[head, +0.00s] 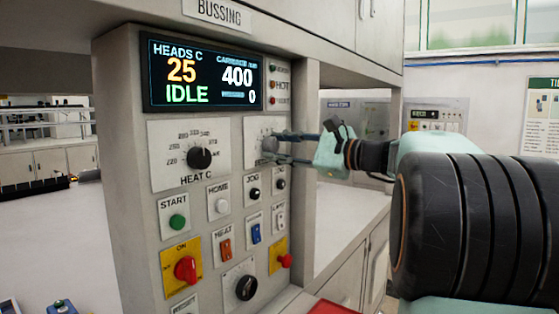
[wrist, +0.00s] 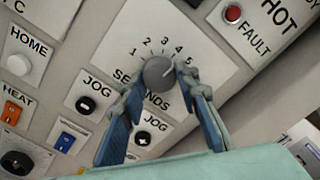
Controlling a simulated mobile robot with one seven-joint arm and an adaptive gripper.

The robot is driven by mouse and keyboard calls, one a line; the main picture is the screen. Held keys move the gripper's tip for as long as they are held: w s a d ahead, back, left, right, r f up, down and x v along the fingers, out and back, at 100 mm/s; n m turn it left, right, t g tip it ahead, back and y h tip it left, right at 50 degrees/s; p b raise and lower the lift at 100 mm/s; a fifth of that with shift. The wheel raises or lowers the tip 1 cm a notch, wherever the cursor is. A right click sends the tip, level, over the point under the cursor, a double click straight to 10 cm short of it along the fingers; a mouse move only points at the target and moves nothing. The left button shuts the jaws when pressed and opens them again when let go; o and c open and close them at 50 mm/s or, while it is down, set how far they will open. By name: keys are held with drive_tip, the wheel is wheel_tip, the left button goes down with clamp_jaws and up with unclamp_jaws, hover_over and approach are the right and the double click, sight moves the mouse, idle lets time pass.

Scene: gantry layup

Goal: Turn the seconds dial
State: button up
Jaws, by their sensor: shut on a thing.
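The seconds dial (wrist: 158,74) is a grey knob on a white plate marked 1 to 5 and SECONDS in the wrist view. Its pointer line is directed up and to the right, near the 4 and 5. My gripper (wrist: 159,85) has one finger on each side of the knob and is shut on it. In the head view my gripper (head: 276,148) reaches in from the right to the dial's plate (head: 254,128). The fingers partly hide the knob and its scale there.
The display (head: 203,76) above reads 25, IDLE and 400. The HEAT C dial (head: 199,158) is left of the seconds dial. JOG buttons (wrist: 86,105) sit close below the fingers. A red FAULT light (wrist: 233,13) is above right. A red knob (head: 285,261) sticks out lower down.

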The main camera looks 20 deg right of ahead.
drive_tip(key=shift+n+b, duration=0.45)
drive_tip(key=shift+n, duration=0.15)
drive_tip(key=o, duration=1.2)
drive_tip(key=shift+c, duration=0.2)
drive_tip(key=shift+s+d, duration=0.1)
drive_tip(key=v, duration=1.1)
drive_tip(key=shift+s+d, duration=0.2)
drive_tip(key=shift+s, duration=0.15)
